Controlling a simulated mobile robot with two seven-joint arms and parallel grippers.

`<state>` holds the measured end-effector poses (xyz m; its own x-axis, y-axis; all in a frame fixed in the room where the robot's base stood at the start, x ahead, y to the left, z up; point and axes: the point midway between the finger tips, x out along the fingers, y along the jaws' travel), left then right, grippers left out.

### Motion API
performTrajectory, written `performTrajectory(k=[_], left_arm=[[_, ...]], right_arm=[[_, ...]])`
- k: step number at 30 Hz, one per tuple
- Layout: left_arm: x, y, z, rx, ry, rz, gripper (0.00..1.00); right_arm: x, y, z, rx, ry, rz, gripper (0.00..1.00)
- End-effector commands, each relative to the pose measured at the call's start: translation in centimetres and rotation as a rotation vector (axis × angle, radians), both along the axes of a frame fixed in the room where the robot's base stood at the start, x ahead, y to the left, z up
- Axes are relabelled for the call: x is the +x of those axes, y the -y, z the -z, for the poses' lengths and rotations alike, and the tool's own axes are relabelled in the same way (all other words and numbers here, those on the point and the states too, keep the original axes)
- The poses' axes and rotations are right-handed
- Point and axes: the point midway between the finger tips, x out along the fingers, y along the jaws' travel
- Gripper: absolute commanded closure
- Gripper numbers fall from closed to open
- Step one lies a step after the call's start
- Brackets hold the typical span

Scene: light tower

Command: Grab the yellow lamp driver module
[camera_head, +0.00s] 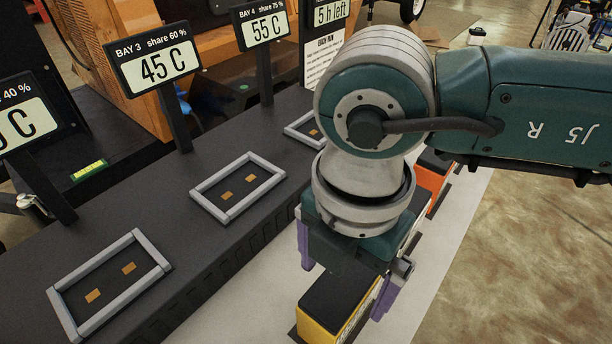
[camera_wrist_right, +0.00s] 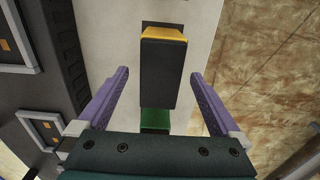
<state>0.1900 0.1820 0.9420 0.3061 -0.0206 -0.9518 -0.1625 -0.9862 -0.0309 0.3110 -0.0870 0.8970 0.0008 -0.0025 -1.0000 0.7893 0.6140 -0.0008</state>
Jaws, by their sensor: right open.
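The yellow lamp driver module (camera_head: 327,312) has a black top and yellow sides. It sits on the pale shelf strip at the bottom centre of the head view. In the right wrist view the module (camera_wrist_right: 163,70) shows its black top and yellow end, between and beyond the purple fingers. My right gripper (camera_head: 343,281) is open, with one purple finger on each side of the module in the picture. It also shows in the wrist view (camera_wrist_right: 162,85), with nothing held. Whether the fingers touch the module cannot be told. My left gripper is not in view.
An orange module (camera_head: 431,180) stands behind my right arm. A green module (camera_wrist_right: 155,119) shows near the gripper palm. The dark bench holds empty grey-framed bays (camera_head: 238,187) with signs such as the 45 C display (camera_head: 161,64).

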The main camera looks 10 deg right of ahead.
Motion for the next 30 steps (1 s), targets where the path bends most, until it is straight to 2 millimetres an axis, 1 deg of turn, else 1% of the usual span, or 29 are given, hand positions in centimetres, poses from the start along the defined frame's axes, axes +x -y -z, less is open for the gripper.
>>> performTrajectory(k=[1, 3, 6, 14, 30], left_arm=[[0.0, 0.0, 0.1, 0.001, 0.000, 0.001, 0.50], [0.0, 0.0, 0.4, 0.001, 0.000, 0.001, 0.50], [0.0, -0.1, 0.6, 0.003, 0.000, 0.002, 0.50], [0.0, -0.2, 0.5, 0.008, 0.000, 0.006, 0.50], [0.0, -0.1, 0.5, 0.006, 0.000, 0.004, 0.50]], right_arm=[[-0.2, 0.0, 1.0, -0.002, -0.004, 0.000, 0.00], [-0.2, 0.0, 2.2, 0.000, -0.004, 0.000, 0.00], [-0.2, 0.0, 3.1, 0.001, -0.002, 0.000, 0.00], [-0.1, -0.1, 3.3, 0.002, 0.000, -0.002, 0.00], [-0.1, -0.1, 3.3, 0.002, 0.000, -0.001, 0.61]])
